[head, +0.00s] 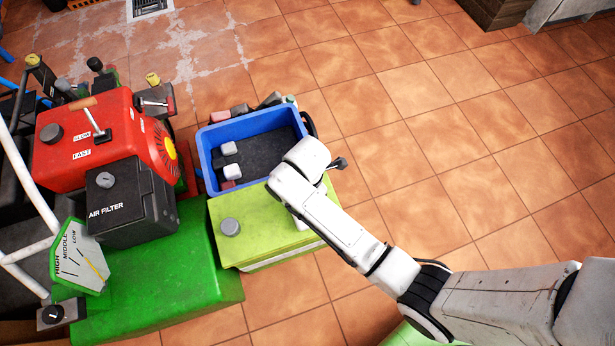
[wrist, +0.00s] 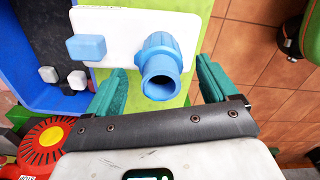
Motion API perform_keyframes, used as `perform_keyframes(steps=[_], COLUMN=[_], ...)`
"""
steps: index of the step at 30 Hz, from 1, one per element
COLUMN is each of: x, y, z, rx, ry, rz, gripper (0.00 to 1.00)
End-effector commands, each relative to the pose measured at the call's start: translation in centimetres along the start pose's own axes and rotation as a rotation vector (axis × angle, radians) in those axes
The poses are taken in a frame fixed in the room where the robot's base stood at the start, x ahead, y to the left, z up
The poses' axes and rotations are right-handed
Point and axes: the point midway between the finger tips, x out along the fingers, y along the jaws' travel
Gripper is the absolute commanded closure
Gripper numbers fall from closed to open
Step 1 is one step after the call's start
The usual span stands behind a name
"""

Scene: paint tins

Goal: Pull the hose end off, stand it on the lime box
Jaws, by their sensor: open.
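The hose end (wrist: 162,72) is a blue ribbed collar with an open round mouth. In the wrist view it points towards the camera from a white plate (wrist: 112,22), and its mouth looks empty. The lime box (head: 255,225) stands left of my arm in the head view, and its lime surface (wrist: 202,25) shows beside the plate. My gripper (wrist: 163,84) is open, with one green finger on each side of the hose end and a gap to both. In the head view my arm hides the hose end and the fingers.
A smaller blue block (wrist: 86,47) sits on the plate left of the hose end. A blue crate (head: 203,150) with small white blocks stands behind the lime box. A grey knob (head: 230,227) is on the box's left part. A red machine (head: 90,150) is further left. Tiled floor lies clear at right.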

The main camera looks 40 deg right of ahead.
Motion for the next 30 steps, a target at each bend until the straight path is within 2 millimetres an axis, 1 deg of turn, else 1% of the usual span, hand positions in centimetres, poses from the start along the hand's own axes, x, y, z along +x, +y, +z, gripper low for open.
perform_keyframes(steps=[1, 3, 6, 9, 13, 20, 23, 30], x=[1.1, 2.1, 3.2, 3.8, 4.2, 4.2, 4.2, 4.2], y=[0.0, -0.1, 0.0, 0.0, 0.0, 0.0, 0.0, 0.0], z=[0.0, 0.0, 0.0, 0.0, 0.0, 0.0, 0.0, 0.0], rx=[0.000, 0.001, 0.001, 0.001, 0.001, 0.002, 0.002, 0.002], ry=[-0.001, 0.000, 0.000, 0.000, 0.000, 0.000, 0.000, 0.000], rz=[-0.002, -0.002, -0.001, 0.000, 0.001, 0.001, 0.001, 0.000], gripper=[0.14, 0.14, 0.14, 0.14, 0.14, 0.14, 0.21, 0.44])
